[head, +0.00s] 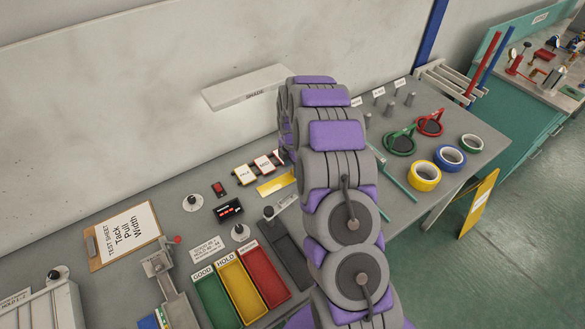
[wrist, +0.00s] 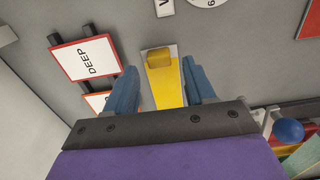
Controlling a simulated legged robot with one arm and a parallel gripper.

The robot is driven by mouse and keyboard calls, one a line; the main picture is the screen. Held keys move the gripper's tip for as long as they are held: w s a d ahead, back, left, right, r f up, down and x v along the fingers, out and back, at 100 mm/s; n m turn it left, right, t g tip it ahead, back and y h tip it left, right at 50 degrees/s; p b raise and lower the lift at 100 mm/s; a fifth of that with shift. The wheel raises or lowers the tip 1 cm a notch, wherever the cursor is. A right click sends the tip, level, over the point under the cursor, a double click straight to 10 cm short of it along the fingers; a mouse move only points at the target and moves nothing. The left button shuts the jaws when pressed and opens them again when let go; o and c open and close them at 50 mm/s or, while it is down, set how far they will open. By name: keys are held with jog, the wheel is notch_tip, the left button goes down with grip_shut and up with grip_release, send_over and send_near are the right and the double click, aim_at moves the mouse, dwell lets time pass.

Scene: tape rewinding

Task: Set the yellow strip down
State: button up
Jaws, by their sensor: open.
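The yellow strip (head: 275,184) lies on the grey bench, beside the small shade cards in the head view. In the wrist view a yellow strip (wrist: 168,92) with a raised yellow block at its far end shows over a pale plate. My gripper (wrist: 160,82) has its two blue fingers apart, one on each side of this strip. A gap shows between the strip and each finger. The strip's near end is hidden behind the gripper body. In the head view my purple and grey arm hides the gripper.
A DEEP card (wrist: 86,59) stands close left of the fingers. A blue knob (wrist: 289,129) is at right. Green, yellow and red bins (head: 239,288), a clipboard (head: 124,235) and tape rolls (head: 423,176) are on the bench. A SHADE shelf (head: 245,87) juts from the wall.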

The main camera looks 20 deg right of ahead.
notch_tip(320, 180, up, 10)
jog(key=p, duration=0.2)
jog(key=s+a+r+m, duration=0.4)
jog(key=s+a+r, duration=0.2)
jog(key=s+r, duration=0.3)
jog(key=s+a+r+m, duration=0.2)
jog(key=s+m, duration=0.3)
jog(key=s, duration=0.6)
jog(key=s+a+r+m+g, duration=0.1)
jog(key=s+m, duration=0.4)
jog(key=s, duration=0.7)
jog(key=s+a+r+m, duration=0.3)
jog(key=s+m, duration=0.3)
jog(key=s, duration=0.6)
jog(key=shift+a+r+g, duration=0.25)
jog(key=shift+r+g, duration=0.15)
jog(key=shift+r, duration=0.2)
jog(key=shift+c, duration=1.1)
